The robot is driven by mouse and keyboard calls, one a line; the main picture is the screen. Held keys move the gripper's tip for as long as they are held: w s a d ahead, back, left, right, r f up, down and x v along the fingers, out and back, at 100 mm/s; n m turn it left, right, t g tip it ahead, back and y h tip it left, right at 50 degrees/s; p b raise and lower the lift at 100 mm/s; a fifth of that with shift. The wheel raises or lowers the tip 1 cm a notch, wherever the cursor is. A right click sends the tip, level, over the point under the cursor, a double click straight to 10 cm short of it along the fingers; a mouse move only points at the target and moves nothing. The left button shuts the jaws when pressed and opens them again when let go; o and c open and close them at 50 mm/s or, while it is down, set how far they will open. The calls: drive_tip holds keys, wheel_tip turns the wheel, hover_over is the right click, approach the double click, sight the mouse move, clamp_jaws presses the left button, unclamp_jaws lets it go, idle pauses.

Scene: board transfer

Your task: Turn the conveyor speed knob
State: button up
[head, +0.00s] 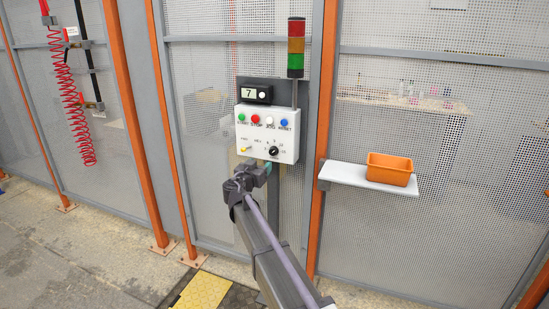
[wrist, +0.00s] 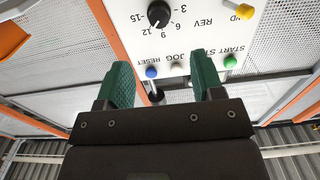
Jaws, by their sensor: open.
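The black speed knob (head: 274,151) is at the lower right of the white control panel (head: 259,126). In the wrist view, which shows the panel upside down, the knob (wrist: 159,13) is at the top edge with numbers around it. Its pale pointer line seems to aim near 12, but this is too small to be sure. My gripper (head: 264,169) is just below the panel's lower part in the head view. In the wrist view its green fingers (wrist: 163,66) are apart with nothing between them, and the knob lies beyond the fingertips, untouched.
Start, stop, jog and reset buttons (head: 255,119) line the panel above the knob, and a yellow switch (head: 246,149) is left of it. A display (head: 255,92) above reads 7. A signal tower (head: 296,47) rises behind. An orange bin (head: 389,169) stands on a shelf (head: 350,176) at right.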

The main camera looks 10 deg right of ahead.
sight(272, 153)
drive_tip(key=x, duration=1.1)
drive_tip(key=shift+s, duration=0.1)
drive_tip(key=c, duration=0.9)
drive_tip(key=shift+n, duration=0.3)
drive_tip(key=n, duration=0.3)
drive_tip(key=shift+n, duration=0.4)
drive_tip(key=n, duration=1.3)
drive_tip(key=shift+n, duration=0.3)
